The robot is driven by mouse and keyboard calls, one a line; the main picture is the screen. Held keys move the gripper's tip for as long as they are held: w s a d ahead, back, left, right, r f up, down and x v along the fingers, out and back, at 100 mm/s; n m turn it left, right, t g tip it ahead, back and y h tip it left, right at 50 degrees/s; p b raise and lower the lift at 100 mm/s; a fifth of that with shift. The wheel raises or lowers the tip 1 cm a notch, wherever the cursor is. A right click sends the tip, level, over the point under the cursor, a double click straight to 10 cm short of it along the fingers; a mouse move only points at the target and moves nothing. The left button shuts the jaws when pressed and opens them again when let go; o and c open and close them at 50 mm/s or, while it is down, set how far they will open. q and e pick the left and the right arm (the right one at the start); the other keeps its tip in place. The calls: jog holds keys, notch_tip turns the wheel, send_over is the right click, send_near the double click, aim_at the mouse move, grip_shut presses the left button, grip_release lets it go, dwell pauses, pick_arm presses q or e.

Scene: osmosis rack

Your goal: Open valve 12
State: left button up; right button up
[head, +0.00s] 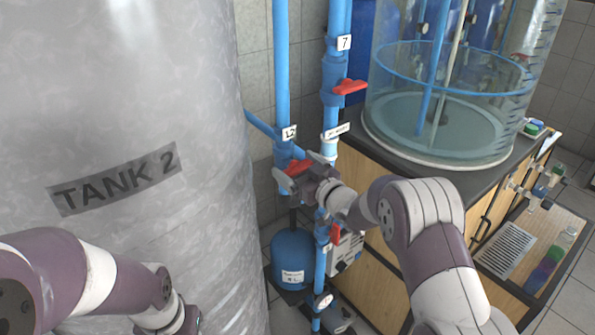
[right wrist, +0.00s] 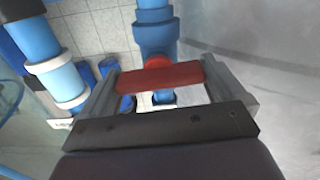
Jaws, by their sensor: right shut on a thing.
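Valve 12 sits on a blue vertical pipe under a white label reading 12 (head: 289,133), beside the big grey tank. Its red handle (head: 298,167) shows partly behind my right gripper (head: 303,174). In the right wrist view the red handle (right wrist: 160,79) lies crosswise to the blue pipe (right wrist: 156,32), between the two fingers of my right gripper (right wrist: 165,88). The right gripper is shut on it. My left arm is at the lower left, in front of the tank; the left gripper (head: 190,321) is cut off by the bottom edge, and its fingers do not show.
The tank marked TANK 2 (head: 115,180) fills the left side. Valve 7's red handle (head: 350,86) is on the neighbouring pipe at upper right. Another red handle (head: 335,233) is lower down. A blue vessel (head: 293,257) stands below. A clear tank (head: 440,110) stands on a wooden cabinet.

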jog(key=n+b, duration=0.2)
jog(key=b, duration=0.1)
jog(key=n+b, duration=0.2)
jog(key=b, duration=0.1)
jog(key=shift+a+f, duration=0.1)
jog(key=shift+f, duration=0.3)
jog(key=shift+s+r+n+b, duration=0.1)
jog(key=shift+r+n+b, duration=0.1)
jog(key=shift+n+b, duration=0.95)
jog(key=o, duration=0.6)
jog(key=shift+o, duration=0.2)
jog(key=b+v, duration=0.3)
jog(key=v, duration=0.9)
jog(key=shift+s, duration=0.3)
